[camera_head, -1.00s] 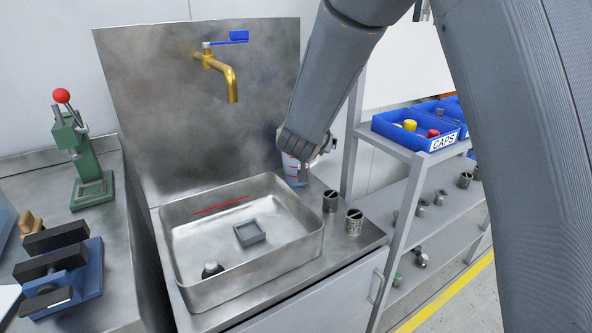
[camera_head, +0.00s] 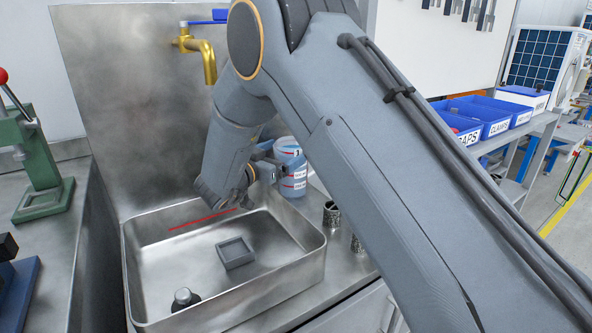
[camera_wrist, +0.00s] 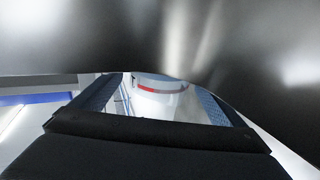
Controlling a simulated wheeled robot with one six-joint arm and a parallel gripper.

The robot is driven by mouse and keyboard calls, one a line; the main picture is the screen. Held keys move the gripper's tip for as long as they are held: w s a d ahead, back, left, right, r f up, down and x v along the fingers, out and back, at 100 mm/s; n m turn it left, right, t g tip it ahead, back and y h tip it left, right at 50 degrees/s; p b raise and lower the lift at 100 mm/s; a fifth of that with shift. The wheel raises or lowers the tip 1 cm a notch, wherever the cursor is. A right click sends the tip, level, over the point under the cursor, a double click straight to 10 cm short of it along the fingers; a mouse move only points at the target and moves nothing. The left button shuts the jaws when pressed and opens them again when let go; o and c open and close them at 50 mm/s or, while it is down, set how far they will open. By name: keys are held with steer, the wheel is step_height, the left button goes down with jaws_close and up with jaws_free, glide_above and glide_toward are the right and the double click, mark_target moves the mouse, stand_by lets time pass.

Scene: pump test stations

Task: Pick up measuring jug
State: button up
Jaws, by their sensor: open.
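The measuring jug (camera_head: 293,186) is pale and translucent with red and blue markings. It stands upright on the steel counter, right of the sink's back corner. My gripper (camera_head: 280,160) comes in from the left at jug height, and one finger crosses in front of the jug's middle. In the wrist view my gripper (camera_wrist: 158,102) is open, with a finger on each side and the jug (camera_wrist: 158,103) showing between them. Whether a finger touches the jug I cannot tell. The jug's left side is partly hidden by my gripper.
The steel sink basin (camera_head: 300,262) holds a small grey square tray (camera_head: 236,253) and a dark-capped item (camera_head: 184,298). A brass tap (camera_head: 207,62) hangs above. Metal cylinders (camera_head: 331,214) stand right of the basin. Blue bins (camera_head: 480,115) sit on a shelf at right.

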mark_target(294, 145)
steer(key=x, duration=0.4)
steer(key=shift+w+d, duration=0.15)
steer(key=shift+w, duration=0.15)
steer(key=c, duration=2)
steer(key=shift+r, duration=0.1)
steer(key=shift+c, duration=0.8)
steer(key=shift+r, duration=0.1)
